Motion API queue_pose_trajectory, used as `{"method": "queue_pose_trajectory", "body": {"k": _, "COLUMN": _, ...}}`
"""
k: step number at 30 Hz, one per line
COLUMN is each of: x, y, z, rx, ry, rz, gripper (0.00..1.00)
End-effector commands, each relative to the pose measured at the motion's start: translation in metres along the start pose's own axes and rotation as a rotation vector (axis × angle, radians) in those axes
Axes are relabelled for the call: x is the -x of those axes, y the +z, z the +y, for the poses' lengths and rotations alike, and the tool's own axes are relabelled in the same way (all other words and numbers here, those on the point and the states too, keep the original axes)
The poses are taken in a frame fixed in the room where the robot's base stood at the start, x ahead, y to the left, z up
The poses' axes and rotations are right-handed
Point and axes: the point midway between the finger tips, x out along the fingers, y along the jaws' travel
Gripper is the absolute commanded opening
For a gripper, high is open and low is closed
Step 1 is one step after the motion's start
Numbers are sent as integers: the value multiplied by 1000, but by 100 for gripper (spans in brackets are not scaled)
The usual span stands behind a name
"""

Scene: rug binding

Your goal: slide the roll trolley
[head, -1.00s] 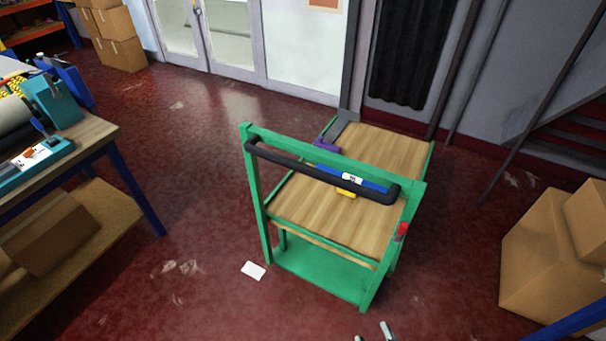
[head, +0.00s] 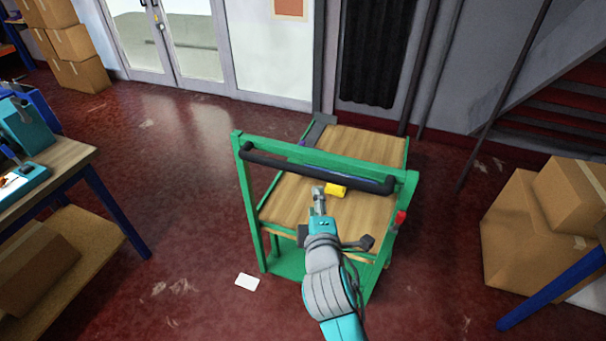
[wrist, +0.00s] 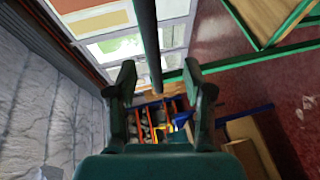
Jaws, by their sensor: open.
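The roll trolley has a green frame (head: 247,200), a wooden deck (head: 368,150) and a black handle bar (head: 280,162) across its near end. It stands upright on the floor in the head view. My gripper (head: 318,188) reaches up from below, with its tips just under the middle of the handle bar in the picture. In the wrist view my gripper (wrist: 160,68) is open, and the dark handle bar (wrist: 146,35) runs between its two fingers in the picture. I cannot tell whether the fingers touch it. A yellow item (head: 336,189) lies on the deck, partly hidden.
A workbench (head: 60,165) stands at left. Cardboard boxes (head: 530,235) stand close on the right, and more boxes (head: 75,45) are at the back left. A white paper (head: 247,282) lies on the floor left of the trolley. Red floor (head: 180,200) is clear between bench and trolley.

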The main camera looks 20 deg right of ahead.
Motion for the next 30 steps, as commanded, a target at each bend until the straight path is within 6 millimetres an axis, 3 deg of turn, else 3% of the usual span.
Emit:
{"method": "queue_pose_trajectory", "body": {"k": 3, "x": -6, "y": -4, "z": 12, "rx": 24, "ry": 6, "rz": -14, "gripper": 52}}
{"method": "queue_pose_trajectory", "body": {"k": 8, "x": -14, "y": -4, "z": 15, "rx": 32, "ry": 6, "rz": -19, "gripper": 52}}
{"method": "queue_pose_trajectory", "body": {"k": 21, "x": -86, "y": -3, "z": 15, "rx": 30, "ry": 6, "rz": -19, "gripper": 52}}
{"method": "queue_pose_trajectory", "body": {"k": 30, "x": -113, "y": -3, "z": 15, "rx": 29, "ry": 6, "rz": -17, "gripper": 52}}
